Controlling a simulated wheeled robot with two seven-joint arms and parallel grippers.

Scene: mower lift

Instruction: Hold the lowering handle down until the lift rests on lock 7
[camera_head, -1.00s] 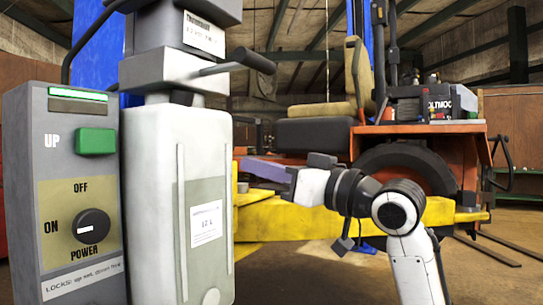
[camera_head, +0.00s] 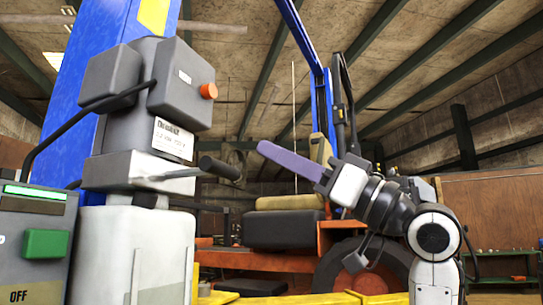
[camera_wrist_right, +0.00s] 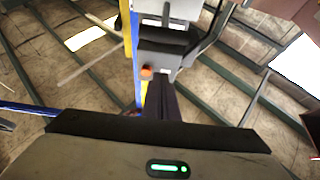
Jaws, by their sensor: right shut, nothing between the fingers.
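The lowering handle (camera_head: 219,167) is a lever with a black grip, sticking out to the right from the grey power unit (camera_head: 120,165). My right gripper (camera_head: 264,149) has purple fingers, shut and empty, pointing left and slightly up. The fingertips are apart from the grip in the picture, a little right of it and slightly higher. The closed fingers (camera_wrist_right: 162,98) look dark in the right wrist view, where I cannot make out the handle. The lift post (camera_head: 88,75) is blue; its locks cannot be made out. My left gripper is not in view.
A control box with a green button (camera_head: 45,243) stands at the lower left. An orange knob (camera_head: 208,91) sits on the power unit above the handle. Open air lies between fingertips and grip.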

